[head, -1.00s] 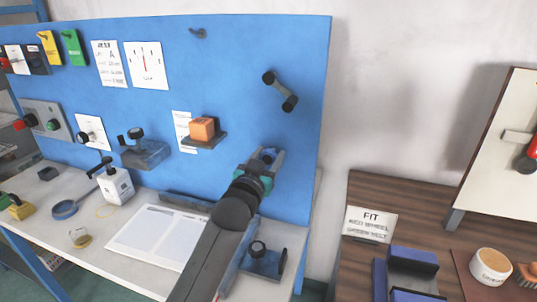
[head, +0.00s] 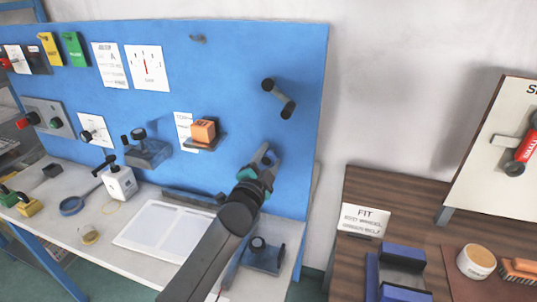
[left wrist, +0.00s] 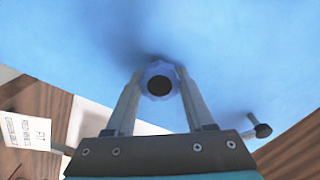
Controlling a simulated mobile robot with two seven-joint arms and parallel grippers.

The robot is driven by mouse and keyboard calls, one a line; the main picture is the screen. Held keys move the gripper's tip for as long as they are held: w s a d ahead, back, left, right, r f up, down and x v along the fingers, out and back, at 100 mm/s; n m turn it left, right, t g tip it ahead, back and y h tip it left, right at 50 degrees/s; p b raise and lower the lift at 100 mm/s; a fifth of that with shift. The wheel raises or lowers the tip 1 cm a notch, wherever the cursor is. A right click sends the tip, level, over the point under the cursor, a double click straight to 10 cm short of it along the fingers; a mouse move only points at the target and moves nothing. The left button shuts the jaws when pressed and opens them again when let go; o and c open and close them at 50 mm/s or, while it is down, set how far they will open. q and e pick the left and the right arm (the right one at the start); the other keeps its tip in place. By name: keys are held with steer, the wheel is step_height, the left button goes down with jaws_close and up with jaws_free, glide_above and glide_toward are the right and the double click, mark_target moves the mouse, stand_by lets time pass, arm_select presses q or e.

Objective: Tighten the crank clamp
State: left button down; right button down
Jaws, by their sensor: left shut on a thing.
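A dark crank (head: 278,98) with a knob at each end is mounted at the upper right of the blue panel, above my left gripper and apart from it. My left gripper (head: 268,157) is at the lower right of the panel, its fingers pointing at it. In the left wrist view, a blue scalloped knob (left wrist: 158,80) with a dark centre sits between the fingertips (left wrist: 159,85), and the gripper is shut on it. In the head view the fingers mostly hide this knob. My right gripper is not in view.
A dark clamp block with a black knob (head: 262,253) stands at the bench's right end, close beside my left arm. An orange block (head: 203,131) rests on a panel shelf. A white box with a crank (head: 119,182) stands on the bench. Clear wall lies right of the panel.

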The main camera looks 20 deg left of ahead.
arm_select(q)
steer(key=m, duration=0.4)
steer(key=shift+m+p, duration=0.4)
steer(key=shift+f+m, duration=0.15)
steer(key=shift+m, duration=2.15)
steer(key=shift+c, duration=1.3)
jaws_free()
steer(key=s, duration=1.5)
steer(key=shift+a, duration=0.25)
steer(key=shift+s, duration=0.1)
